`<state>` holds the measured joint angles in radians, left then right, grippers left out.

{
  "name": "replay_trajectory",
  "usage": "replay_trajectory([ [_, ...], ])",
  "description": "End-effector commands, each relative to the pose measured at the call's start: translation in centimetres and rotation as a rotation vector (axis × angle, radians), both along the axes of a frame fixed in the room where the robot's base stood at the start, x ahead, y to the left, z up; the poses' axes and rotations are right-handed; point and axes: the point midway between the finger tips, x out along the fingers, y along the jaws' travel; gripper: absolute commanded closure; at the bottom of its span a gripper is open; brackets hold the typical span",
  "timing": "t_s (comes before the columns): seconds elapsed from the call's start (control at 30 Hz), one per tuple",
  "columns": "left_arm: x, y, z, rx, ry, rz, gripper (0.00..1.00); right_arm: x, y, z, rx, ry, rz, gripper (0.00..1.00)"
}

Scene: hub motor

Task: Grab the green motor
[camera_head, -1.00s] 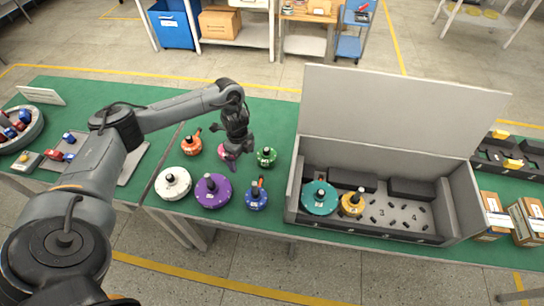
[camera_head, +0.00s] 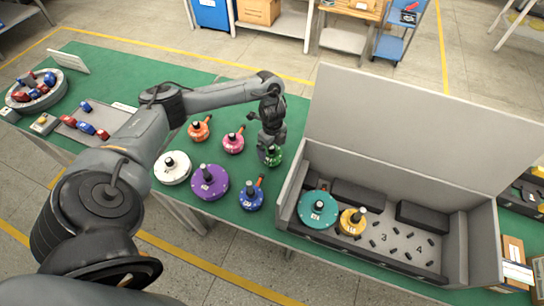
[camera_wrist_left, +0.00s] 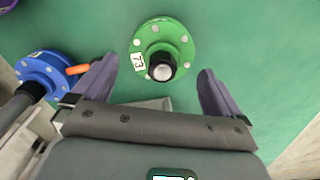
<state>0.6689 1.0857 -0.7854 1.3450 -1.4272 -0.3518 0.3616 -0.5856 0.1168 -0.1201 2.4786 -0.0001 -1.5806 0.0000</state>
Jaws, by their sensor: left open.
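The green motor (camera_head: 274,153) stands on the green table, left of the grey box, partly hidden by my left gripper in the head view. In the left wrist view the green motor (camera_wrist_left: 163,50) shows from above, with a round flange, bolt heads, a dark shaft and a label reading 73. My left gripper (camera_head: 271,150) is above it. In the left wrist view its two fingers (camera_wrist_left: 160,85) are open and empty, with the motor's shaft between and just beyond the fingertips. My right gripper is not in view.
Nearby stand a blue motor (camera_head: 251,197), a purple one (camera_head: 209,182), a pink one (camera_head: 233,143), an orange one (camera_head: 199,131) and a white one (camera_head: 172,169). The open grey box (camera_head: 462,255) holds a teal motor (camera_head: 318,210) and a yellow motor (camera_head: 352,222).

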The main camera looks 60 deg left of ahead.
Motion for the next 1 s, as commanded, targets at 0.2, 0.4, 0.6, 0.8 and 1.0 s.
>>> replay_trajectory([
  [0.2,-0.1,0.3,-2.2,0.0,0.004,0.002,0.0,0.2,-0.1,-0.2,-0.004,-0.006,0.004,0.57],
  [0.4,0.0,0.4,-4.5,0.0,0.003,0.001,0.0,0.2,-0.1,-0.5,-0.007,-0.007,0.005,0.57],
  [0.6,0.0,0.5,-5.2,0.002,0.002,0.0,0.0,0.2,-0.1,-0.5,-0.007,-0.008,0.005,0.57],
  [0.8,0.0,0.5,-5.2,0.002,0.002,0.0,0.05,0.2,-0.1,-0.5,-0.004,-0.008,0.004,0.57],
  [1.0,0.0,0.4,-5.2,0.001,0.001,0.0,0.35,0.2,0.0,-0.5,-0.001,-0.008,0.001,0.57],
])
